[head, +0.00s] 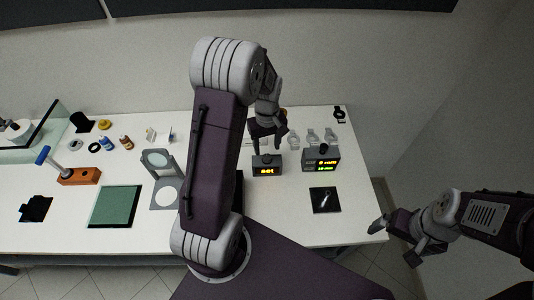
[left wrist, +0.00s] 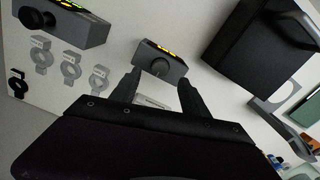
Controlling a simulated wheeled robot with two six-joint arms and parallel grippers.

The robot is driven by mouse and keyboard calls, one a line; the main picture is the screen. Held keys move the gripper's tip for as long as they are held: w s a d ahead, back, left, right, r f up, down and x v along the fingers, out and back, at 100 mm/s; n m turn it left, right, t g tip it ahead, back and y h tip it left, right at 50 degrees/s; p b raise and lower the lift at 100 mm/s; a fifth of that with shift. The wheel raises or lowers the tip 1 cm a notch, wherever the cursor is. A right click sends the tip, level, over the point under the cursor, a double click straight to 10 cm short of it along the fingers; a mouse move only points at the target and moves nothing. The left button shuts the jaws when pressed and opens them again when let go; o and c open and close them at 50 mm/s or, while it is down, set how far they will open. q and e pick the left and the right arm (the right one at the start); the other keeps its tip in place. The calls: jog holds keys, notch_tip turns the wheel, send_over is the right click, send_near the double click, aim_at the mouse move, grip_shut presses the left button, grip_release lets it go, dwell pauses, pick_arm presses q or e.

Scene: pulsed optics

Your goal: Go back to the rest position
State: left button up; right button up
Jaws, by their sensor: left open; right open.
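In the head view my left arm reaches across the middle of the white table. My left gripper (head: 268,143) hangs above the table just behind a small dark box with a yellow display (head: 267,166). Its jaws are apart and nothing shows between them. In the left wrist view the two fingers of the left gripper (left wrist: 160,88) are spread, and the small box (left wrist: 160,64) with a round knob lies beyond them. My right gripper (head: 394,242) is off the right front corner of the table, open and empty.
A larger box with green and yellow readouts (head: 321,158) and several grey ring mounts (head: 312,136) stand close right of the left gripper. A black plate (head: 325,200) lies in front. My left arm hides part of the table (head: 360,215). Mirror stand (head: 158,165) stands left.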

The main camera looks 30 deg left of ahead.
pick_arm(q)
jog(key=shift+r, duration=1.9)
jog(key=shift+d, duration=0.1)
